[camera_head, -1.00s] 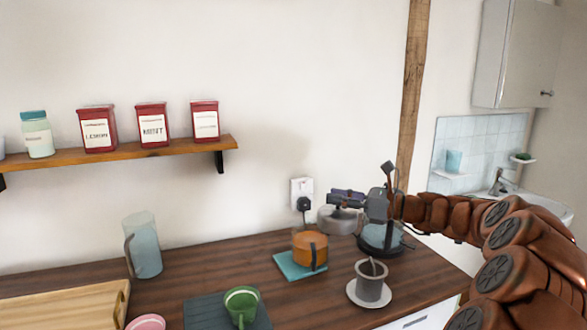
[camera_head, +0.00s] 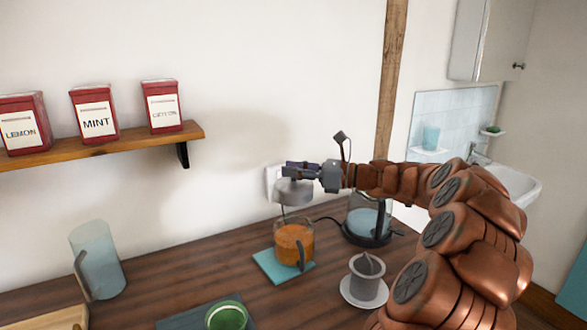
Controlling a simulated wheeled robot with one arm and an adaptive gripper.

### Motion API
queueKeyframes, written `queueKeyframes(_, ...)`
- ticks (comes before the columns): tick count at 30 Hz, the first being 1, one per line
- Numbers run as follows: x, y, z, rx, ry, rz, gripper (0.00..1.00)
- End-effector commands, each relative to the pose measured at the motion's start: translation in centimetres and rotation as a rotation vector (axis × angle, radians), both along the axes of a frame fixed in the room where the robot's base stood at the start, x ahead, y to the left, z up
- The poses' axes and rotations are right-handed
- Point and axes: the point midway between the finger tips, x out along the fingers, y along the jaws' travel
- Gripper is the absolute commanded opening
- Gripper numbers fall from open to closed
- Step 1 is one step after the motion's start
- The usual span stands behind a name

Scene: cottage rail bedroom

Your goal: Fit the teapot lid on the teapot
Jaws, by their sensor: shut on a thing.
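The teapot (camera_head: 293,245) is a clear glass pot holding orange tea, with its handle toward the front right. It stands on a teal mat (camera_head: 268,268) on the dark wooden counter. My gripper (camera_head: 303,172) is shut on the grey round teapot lid (camera_head: 293,194). The lid looks about level and hangs above the teapot's mouth, with a small gap showing between them. Its exact offset in depth from the mouth cannot be told from this view.
The wall shelf (camera_head: 120,143) holds red tins.

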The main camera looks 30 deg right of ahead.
Motion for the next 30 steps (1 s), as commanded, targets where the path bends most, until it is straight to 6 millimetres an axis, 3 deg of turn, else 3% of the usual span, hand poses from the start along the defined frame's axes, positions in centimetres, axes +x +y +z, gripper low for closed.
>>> queueKeyframes(4, -0.1, -0.1, 0.3, 0.002, 0.001, 0.001, 0.0)
queueKeyframes(18, -0.1, -0.2, -3.9, 0.0, 0.0, -0.001, 0.0)
queueKeyframes(30, -0.1, -0.1, -5.3, 0.0, 0.0, 0.0, 0.0)
